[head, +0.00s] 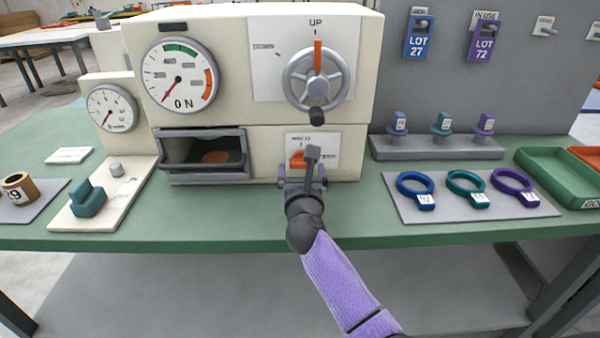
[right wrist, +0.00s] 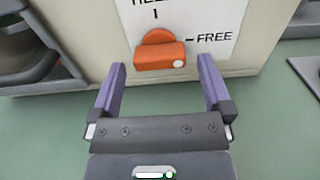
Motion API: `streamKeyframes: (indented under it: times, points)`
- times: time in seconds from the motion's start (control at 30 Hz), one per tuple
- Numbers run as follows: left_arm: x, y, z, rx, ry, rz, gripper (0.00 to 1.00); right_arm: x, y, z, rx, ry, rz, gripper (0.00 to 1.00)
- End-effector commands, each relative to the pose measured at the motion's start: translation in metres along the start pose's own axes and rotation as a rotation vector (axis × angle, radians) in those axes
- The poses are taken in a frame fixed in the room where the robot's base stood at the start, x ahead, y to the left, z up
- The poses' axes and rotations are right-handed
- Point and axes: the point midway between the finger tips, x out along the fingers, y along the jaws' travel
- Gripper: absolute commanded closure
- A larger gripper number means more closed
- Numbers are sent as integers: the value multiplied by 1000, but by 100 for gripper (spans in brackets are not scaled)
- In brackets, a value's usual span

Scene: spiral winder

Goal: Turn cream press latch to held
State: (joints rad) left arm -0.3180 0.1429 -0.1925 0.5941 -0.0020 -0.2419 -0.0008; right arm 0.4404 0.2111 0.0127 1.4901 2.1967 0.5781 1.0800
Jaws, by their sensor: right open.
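The orange press latch (head: 297,158) is on a white label plate low on the cream machine's front. In the right wrist view the latch (right wrist: 160,56) lies horizontal, its white dot at the right end by the FREE mark. The HELD mark is above it, its lettering partly cut off. My right gripper (head: 303,175) is just in front of the latch; its purple fingers (right wrist: 161,75) are spread open to either side of it with nothing between them. In the head view my gripper partly covers the label plate. My left gripper is not in view.
An open drawer (head: 205,178) juts out left of the latch. A spoked handwheel (head: 315,78) sits above it, its knob low. To the right, a grey mat (head: 460,212) holds blue, teal and purple rings. Green table (head: 250,225) is clear below the machine.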

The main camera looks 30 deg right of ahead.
Motion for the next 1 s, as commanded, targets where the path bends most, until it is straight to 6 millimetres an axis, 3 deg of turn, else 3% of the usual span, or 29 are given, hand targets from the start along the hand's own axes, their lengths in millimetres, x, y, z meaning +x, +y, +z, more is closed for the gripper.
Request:
streamKeyframes:
  times: [0.17, 0.43, 0.83, 1.0]
  points:
    - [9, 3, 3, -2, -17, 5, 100, 18, 0, -2, -2, 0, 1, 0]
    - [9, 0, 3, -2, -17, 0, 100, 20, 0, 0, -3, -1, 2, 0]
    - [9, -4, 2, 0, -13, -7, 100, 20, 0, 0, -3, -1, 2, 83]
    - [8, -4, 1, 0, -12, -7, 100, 20, 0, 0, -10, 0, 2, 85]
